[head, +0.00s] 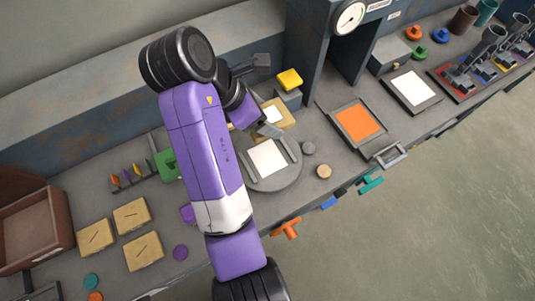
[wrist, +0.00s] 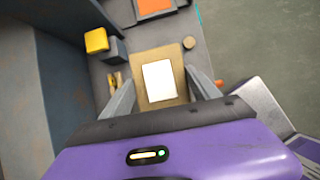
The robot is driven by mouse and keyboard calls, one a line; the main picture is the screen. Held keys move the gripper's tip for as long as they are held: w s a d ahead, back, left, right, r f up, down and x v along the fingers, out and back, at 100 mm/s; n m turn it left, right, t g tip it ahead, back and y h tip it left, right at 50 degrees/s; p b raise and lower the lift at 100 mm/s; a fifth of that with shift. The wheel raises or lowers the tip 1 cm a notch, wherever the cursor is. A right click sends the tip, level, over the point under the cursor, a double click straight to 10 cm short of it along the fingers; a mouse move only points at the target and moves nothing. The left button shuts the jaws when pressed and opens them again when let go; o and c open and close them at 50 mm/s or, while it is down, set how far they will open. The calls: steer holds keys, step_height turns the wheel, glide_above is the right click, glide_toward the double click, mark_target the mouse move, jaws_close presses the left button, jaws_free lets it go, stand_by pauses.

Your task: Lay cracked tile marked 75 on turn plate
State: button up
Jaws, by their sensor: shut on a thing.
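A tan tile with a white square on its face shows between my fingers in the wrist view (wrist: 160,56). In the head view the tile (head: 287,121) is behind the turn plate, partly hidden by my gripper (head: 264,126). My gripper, also in the wrist view (wrist: 161,82), is shut on the tile, one finger along each side. I cannot read any number or see a crack on it. The turn plate (head: 288,180) is a round grey disc in front of the tile in the head view, with a white square and two grey bars on it.
Several tan tiles with dark marks (head: 132,214) lie on the bench at left, near a brown box (head: 35,225). A yellow block (head: 289,79) stands on a grey one behind the tile. An orange-bottomed tray (head: 358,122) and a gauge housing (head: 348,18) are at right.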

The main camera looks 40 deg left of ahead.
mark_target(271, 156)
step_height(271, 156, down, 20)
steer(key=shift+r+b, duration=0.2)
steer(key=shift+b, duration=0.15)
stand_by(0.3)
steer(key=o, duration=1.7)
steer(key=shift+f, duration=0.15)
steer(key=b+v, duration=0.1)
steer(key=v, duration=1.1)
steer(key=shift+s, duration=0.1)
